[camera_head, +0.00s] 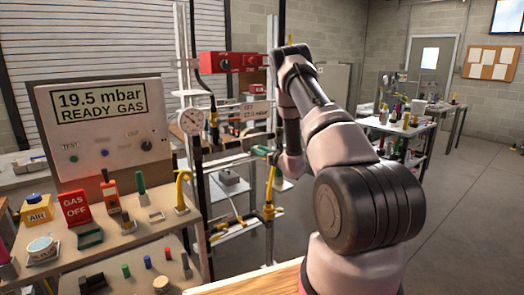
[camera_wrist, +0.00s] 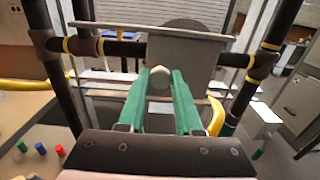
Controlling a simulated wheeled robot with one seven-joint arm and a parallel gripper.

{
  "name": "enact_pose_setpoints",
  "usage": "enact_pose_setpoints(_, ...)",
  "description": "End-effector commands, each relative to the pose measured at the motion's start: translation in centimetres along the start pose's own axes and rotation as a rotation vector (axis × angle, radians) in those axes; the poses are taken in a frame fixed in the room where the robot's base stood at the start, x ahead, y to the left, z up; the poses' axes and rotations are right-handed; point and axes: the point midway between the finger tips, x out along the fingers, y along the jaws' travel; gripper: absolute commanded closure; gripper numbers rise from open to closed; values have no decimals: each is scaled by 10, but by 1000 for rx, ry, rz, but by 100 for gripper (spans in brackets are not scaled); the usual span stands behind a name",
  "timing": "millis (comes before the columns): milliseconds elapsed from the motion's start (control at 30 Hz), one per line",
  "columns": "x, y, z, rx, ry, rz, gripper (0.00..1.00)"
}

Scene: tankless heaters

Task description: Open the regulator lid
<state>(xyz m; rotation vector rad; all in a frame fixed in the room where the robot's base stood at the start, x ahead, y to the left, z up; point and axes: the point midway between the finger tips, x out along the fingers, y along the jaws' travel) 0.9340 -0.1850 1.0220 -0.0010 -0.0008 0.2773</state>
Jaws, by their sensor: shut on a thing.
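My gripper (camera_wrist: 160,84) has green fingers, shut on a small pale faceted cap (camera_wrist: 159,77) between their tips. The cap looks like the regulator lid, but its edges are partly hidden by the fingers. Right behind it stand a grey plate (camera_wrist: 125,44) and a dark grey rounded body (camera_wrist: 187,26), between dark pipes. In the head view my gripper (camera_head: 257,151) reaches to the pipe frame, right of the round gauge (camera_head: 191,121). The regulator and the fingertip contact are too small to make out there.
Dark pipes with yellow bands (camera_wrist: 120,48) run across and down both sides of my gripper. A yellow handle (camera_wrist: 215,117) is close to the right finger. A bench (camera_head: 120,235) with tools and a panel reading 19.5 mbar (camera_head: 103,130) stand left.

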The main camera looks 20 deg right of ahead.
Motion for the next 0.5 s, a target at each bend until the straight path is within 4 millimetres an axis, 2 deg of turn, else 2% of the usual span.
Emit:
enact_pose_setpoints(100,0,30,0,5,0,5,100)
enact_pose_setpoints(233,0,58,0,5,0,4,100)
enact_pose_setpoints(367,0,72,0,3,0,4,100)
enact_pose_setpoints(500,0,74,0,2,0,3,100)
